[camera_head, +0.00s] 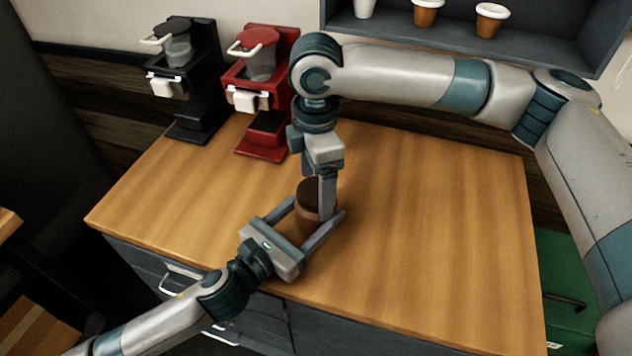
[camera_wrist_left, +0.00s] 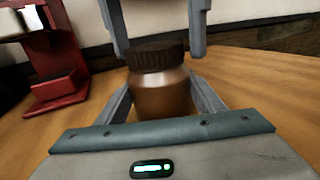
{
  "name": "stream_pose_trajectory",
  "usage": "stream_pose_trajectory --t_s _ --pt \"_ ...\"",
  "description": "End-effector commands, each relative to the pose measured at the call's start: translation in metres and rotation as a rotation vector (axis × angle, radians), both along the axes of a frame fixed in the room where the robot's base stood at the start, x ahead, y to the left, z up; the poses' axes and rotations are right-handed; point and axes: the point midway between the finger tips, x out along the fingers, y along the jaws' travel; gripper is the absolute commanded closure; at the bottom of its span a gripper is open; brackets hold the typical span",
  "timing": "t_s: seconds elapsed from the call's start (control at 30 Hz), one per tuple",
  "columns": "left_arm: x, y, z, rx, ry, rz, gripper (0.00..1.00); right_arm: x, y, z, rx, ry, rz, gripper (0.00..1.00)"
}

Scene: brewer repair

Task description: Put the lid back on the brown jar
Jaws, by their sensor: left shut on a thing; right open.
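The brown jar (camera_head: 306,224) stands upright on the wooden counter; it also shows in the left wrist view (camera_wrist_left: 162,92). Its dark ridged lid (camera_wrist_left: 157,56) sits on the jar's mouth and looks about level; whether it is screwed tight cannot be told. The lid also shows in the head view (camera_head: 309,190), partly hidden by my right gripper. My left gripper (camera_head: 317,212) is shut on the jar's body, one finger on each side. My right gripper (camera_head: 326,195) points down from above; its open fingers (camera_wrist_left: 158,40) are apart on either side of the lid.
A red brewer (camera_head: 264,130) and a black brewer (camera_head: 190,120) stand at the back left of the counter (camera_head: 430,240). A shelf with several cups (camera_head: 490,20) hangs at the back. The counter's right side is clear. Drawers lie below its front edge.

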Motion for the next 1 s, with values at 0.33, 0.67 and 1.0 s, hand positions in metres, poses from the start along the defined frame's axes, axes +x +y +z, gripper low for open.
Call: stream_pose_trajectory --t_s 0.33,0.67,1.0 --pt "0.000 0.000 0.000 0.000 0.000 0.000 1.00 0.001 0.000 0.027 0.002 -0.003 0.000 0.21" --pt "0.000 0.000 0.000 0.000 0.000 0.000 1.00 0.001 0.000 0.083 0.001 -0.002 -0.001 0.21" --pt "0.000 0.000 0.000 0.000 0.000 0.000 1.00 0.000 0.000 0.118 0.001 -0.001 0.000 0.21"
